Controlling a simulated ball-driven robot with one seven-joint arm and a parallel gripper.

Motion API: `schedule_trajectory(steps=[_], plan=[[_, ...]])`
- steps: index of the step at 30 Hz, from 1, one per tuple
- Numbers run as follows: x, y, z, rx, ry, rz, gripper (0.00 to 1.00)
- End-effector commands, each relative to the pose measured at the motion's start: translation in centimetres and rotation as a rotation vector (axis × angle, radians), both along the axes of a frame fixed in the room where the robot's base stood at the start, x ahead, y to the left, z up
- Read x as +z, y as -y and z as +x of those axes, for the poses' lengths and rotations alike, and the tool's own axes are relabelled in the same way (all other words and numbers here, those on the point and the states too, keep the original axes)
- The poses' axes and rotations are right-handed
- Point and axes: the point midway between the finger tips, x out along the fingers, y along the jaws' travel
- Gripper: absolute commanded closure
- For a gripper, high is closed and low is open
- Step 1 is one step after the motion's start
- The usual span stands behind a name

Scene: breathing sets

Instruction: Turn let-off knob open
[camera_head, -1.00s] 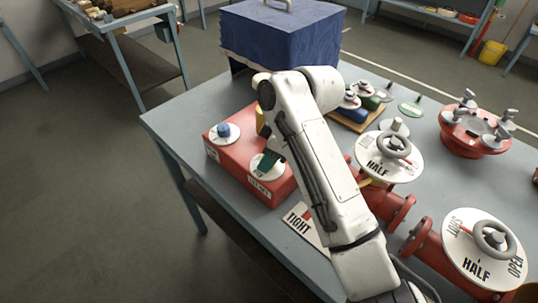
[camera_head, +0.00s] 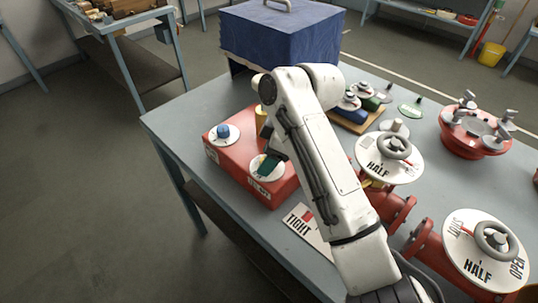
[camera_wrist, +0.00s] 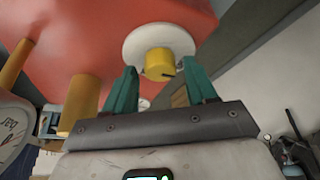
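A red box (camera_head: 237,162) on the table bears a blue knob (camera_head: 223,131) on one white dial and a second white dial (camera_head: 257,174) nearer the front. My gripper (camera_head: 268,164) is over the second dial and partly hides it; any knob there is hidden in the head view. In the wrist view, a yellow knob (camera_wrist: 159,64) with a dark mark stands on a white disc (camera_wrist: 136,46). My gripper (camera_wrist: 163,78) is open, with one teal finger on each side of the knob's lower part. I cannot tell whether the fingers touch it.
Yellow posts (camera_wrist: 80,103) stand left of my gripper in the wrist view. Handwheels on white discs (camera_head: 378,168) (camera_head: 464,262) stand to the right. A blue-covered box (camera_head: 270,40) is behind. A TIGHT card (camera_head: 300,222) lies in front.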

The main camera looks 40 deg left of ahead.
Motion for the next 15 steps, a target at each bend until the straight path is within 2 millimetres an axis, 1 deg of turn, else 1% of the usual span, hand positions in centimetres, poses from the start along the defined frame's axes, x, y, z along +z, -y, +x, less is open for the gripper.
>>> schedule_trajectory(steps=[2,10,13,15], plan=[[0.0,0.0,0.0,0.0,-0.001,0.0,0.37],[0.1,0.1,0.0,0.0,-0.001,0.0,0.37],[0.9,0.3,0.2,0.0,0.0,0.001,0.37],[1.7,0.7,0.4,-0.001,0.0,0.001,0.37]])
